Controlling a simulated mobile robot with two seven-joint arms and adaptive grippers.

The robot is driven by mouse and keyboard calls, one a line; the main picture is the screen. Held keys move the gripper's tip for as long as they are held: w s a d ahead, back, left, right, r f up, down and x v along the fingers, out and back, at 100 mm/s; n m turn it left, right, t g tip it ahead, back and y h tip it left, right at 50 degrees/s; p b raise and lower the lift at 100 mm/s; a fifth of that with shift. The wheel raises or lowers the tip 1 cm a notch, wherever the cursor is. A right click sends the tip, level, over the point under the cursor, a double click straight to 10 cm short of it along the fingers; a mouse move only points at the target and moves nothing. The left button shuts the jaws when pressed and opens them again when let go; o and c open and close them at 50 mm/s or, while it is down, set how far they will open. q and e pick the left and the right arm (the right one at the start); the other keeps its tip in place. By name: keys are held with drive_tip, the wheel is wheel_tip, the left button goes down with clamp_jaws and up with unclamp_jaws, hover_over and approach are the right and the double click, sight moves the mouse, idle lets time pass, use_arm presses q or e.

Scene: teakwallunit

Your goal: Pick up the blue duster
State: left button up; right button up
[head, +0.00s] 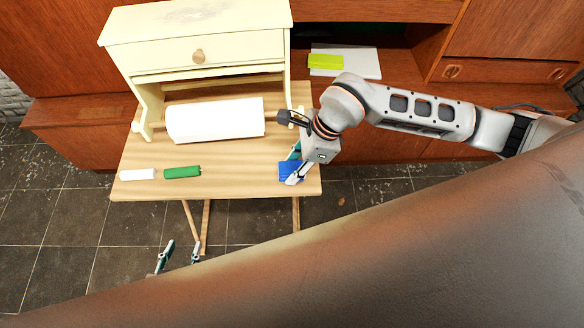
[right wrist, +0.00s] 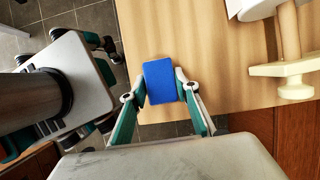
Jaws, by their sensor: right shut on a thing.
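The blue duster (head: 286,170) is a small flat-faced block at the front right part of the light wooden table (head: 230,180). It also shows in the right wrist view (right wrist: 160,82). My right gripper (head: 294,167) reaches down over it, with one finger on each side, and is shut on it. From the pictures I cannot tell whether the duster rests on the table or is just clear of it. My left gripper (head: 180,256) is low in front of the table, over the floor, with its fingers apart and nothing between them.
A green block (head: 182,172) and a white block (head: 137,174) lie at the table's front left. A white roll (head: 215,120) lies behind them, under a cream drawer unit (head: 198,52). A wooden wall unit (head: 60,45) stands behind. A large brown surface hides the lower right.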

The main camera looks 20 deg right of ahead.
sight(293, 168)
wheel_tip(293, 168, up, 20)
drive_tip(key=shift+p, duration=0.45)
drive_tip(key=o, duration=0.4)
drive_tip(key=c, duration=0.4)
drive_tip(key=shift+o, duration=0.2)
